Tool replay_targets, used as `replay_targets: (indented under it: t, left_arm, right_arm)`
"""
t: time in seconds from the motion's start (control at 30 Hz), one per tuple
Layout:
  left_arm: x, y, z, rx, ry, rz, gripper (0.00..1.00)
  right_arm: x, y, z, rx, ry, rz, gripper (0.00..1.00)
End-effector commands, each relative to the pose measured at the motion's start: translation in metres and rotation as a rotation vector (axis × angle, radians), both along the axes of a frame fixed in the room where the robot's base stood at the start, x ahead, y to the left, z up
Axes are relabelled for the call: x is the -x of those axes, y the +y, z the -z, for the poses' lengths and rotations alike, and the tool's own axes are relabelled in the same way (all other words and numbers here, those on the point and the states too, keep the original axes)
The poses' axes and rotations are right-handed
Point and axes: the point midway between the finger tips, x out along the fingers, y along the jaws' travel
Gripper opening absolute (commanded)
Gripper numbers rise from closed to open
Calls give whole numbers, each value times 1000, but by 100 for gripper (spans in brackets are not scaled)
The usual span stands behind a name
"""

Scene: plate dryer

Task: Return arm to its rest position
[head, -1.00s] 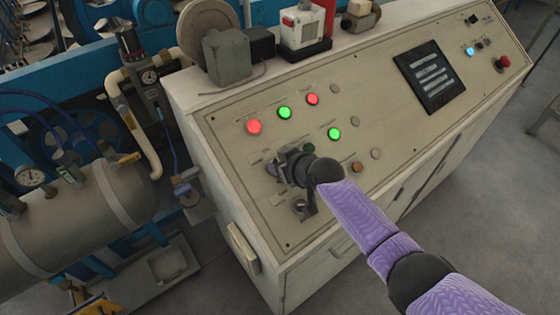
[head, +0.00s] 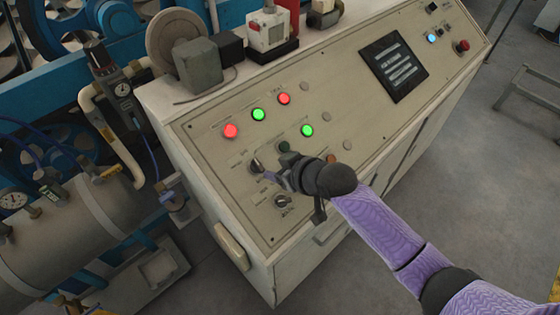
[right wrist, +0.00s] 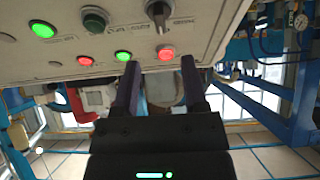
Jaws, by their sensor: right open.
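My right arm comes in from the lower right, and its gripper (head: 268,176) is open and empty in front of the lower left of the control panel (head: 345,110). The fingertips appear beside a dark selector knob (head: 257,165); whether they touch it is unclear. A second knob (head: 282,201) is just below. In the right wrist view the two fingers of the gripper (right wrist: 159,64) stand apart with nothing between them. A selector knob (right wrist: 158,10) shows beyond them at the top. My left gripper is not in view.
Lit red (head: 231,131) and green (head: 307,130) buttons are above the gripper. A dark screen (head: 393,67) is farther right. A tank (head: 75,225) with pipes and gauges stands left of the cabinet. Open floor (head: 490,170) lies to the right.

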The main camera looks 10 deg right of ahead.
Motion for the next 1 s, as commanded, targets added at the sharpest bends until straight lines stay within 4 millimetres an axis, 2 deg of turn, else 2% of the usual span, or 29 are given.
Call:
replay_targets:
  t: [0.43, 0.5, 0.57, 0.67, 0.8, 1.0]
  left_arm:
    - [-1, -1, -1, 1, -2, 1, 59]
    - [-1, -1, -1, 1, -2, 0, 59]
    - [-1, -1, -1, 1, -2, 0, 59]
    - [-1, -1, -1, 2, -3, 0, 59]
    - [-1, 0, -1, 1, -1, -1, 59]
    - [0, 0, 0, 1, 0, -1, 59]
  right_arm:
    - [3, -2, -1, -1, 1, 0, 56]
    - [9, 0, 1, 1, 14, 0, 56]
    - [25, 2, 5, 6, 49, 4, 56]
    - [65, -1, 13, 32, 140, 37, 56]
    - [118, -22, 18, 91, 269, 134, 56]
    - [184, -64, 15, 188, 441, 311, 56]
